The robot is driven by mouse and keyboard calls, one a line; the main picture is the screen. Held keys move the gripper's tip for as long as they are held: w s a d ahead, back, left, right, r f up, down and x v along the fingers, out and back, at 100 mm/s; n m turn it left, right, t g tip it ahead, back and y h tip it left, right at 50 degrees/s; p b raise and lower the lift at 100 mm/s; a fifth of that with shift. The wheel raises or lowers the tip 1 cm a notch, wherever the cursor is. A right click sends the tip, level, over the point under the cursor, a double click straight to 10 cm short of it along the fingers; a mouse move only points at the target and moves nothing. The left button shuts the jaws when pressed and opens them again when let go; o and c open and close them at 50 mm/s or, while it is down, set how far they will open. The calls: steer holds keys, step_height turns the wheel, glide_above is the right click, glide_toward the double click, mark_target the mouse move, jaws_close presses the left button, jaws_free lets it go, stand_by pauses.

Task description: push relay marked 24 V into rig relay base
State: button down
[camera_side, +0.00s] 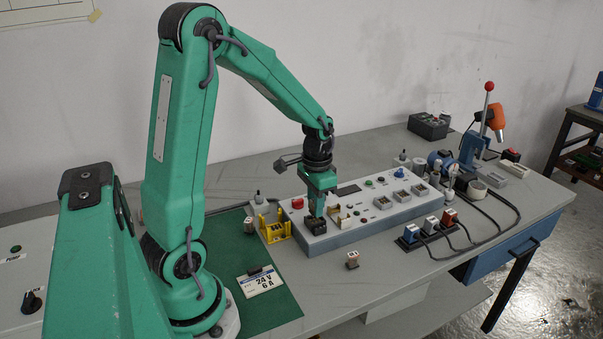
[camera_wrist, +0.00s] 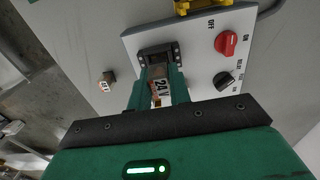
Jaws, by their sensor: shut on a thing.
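My gripper (camera_side: 317,208) points down over the left end of the white rig panel (camera_side: 352,228). In the wrist view its fingers (camera_wrist: 158,92) are shut on a brownish relay marked 24 V (camera_wrist: 158,88). The black relay base (camera_side: 316,226) is right below the fingers in the side view. In the wrist view the base (camera_wrist: 157,52) shows just beyond the relay, in line with it. The relay's lower end is hidden, so I cannot tell whether it touches the base or sits in it. A card reading 24 V 6 A (camera_side: 259,281) lies on the green mat (camera_side: 222,250).
Another small relay (camera_side: 352,260) stands loose in front of the panel; it also shows in the wrist view (camera_wrist: 106,82). A yellow rack (camera_side: 275,229) is left of the base. A red knob (camera_wrist: 227,43) and a black knob (camera_wrist: 223,80) rise from the panel beside the base.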

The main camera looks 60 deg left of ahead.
steer(key=shift+f, duration=1)
stand_by(0.6)
steer(key=c, duration=1.2)
jaws_free()
steer(key=shift+r, duration=0.1)
steer(key=shift+r, duration=3.8)
steer(key=shift+s+d+r, duration=0.15)
steer(key=shift+d+r, duration=0.15)
steer(key=shift+r, duration=0.05)
steer(key=s+d+r+t, duration=0.5)
steer(key=s+d+r, duration=0.4)
steer(key=d, duration=0.3)
steer(key=shift+s+t, duration=0.3)
steer(key=shift+s, duration=0.6)
